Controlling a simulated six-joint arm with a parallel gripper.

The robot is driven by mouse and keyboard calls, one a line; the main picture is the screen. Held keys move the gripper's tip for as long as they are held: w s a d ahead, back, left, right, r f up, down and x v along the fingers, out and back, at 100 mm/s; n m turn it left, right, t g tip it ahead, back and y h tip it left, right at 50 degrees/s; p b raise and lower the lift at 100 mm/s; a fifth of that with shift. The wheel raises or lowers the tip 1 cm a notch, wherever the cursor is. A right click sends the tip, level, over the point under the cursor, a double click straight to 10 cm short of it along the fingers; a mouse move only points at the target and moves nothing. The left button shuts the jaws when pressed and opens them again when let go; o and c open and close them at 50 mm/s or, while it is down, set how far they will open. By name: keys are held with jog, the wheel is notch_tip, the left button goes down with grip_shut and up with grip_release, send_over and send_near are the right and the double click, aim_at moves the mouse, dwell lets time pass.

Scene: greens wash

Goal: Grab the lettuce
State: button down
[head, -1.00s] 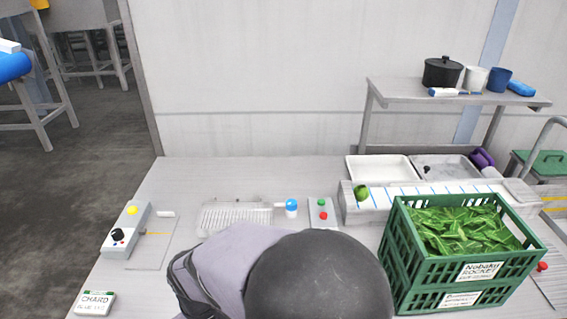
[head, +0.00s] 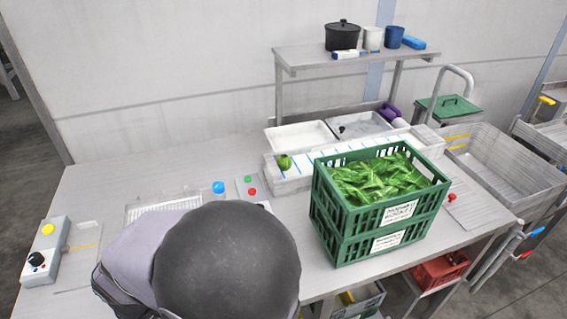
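A small round green item (head: 285,162), which looks like a lettuce head, sits at the left end of a white belt with blue stripes (head: 330,160). Loose green leaves (head: 378,180) fill the top one of two stacked green crates (head: 330,215), in front of the belt. The crate labels are too blurred to read now; earlier the upper one read as rocket. My arm, grey with a dark rounded part, fills the lower left of the head view. My gripper is not visible.
Two shallow trays, one white (head: 300,136) and one grey (head: 362,126), lie behind the belt under a raised shelf (head: 350,58) with a black pot (head: 343,36). A control box (head: 48,250) stands far left. A basin (head: 500,170) is at right.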

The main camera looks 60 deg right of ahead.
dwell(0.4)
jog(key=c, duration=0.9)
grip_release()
